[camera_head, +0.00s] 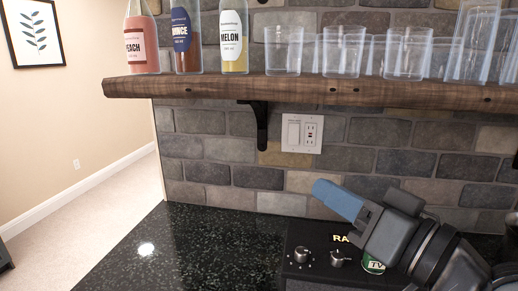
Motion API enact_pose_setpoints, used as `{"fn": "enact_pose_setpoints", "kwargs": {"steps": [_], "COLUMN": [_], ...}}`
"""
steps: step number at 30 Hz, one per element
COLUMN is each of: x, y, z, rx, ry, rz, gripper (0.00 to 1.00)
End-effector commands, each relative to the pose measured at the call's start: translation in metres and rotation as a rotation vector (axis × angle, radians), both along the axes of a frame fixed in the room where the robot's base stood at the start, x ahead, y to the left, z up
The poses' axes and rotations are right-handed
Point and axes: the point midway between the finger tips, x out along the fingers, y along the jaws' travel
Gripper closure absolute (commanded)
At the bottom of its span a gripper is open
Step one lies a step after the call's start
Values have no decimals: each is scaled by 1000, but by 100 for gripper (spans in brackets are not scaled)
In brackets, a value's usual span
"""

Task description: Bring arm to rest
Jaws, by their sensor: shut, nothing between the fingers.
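My gripper (326,190) shows at the lower right, its blue fingers together with nothing held. It points up and to the left, in front of the brick wall and above the black counter (175,240). My dark grey wrist and arm behind it fill the lower right corner and hide part of the counter and the things on it.
A wooden shelf (200,88) above holds three bottles (187,38) and several clear glasses (343,50). The counter's left part is clear.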

Motion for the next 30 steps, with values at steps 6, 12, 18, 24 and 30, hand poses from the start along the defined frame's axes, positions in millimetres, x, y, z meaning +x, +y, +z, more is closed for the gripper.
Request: {"fn": "enact_pose_setpoints", "kwargs": {"steps": [6,12,18,24,30], "x": [-20,-55,-111,-182,-259], "y": [-8,-21,-37,-56,-78], "z": [-46,-100,-155,-199,-223], "rx": [148,188,136,0,-201], "ry": [50,115,183,235,251], "rz": [-186,-360,-514,-624,-667], "gripper": [100,100,100,100,100]}}
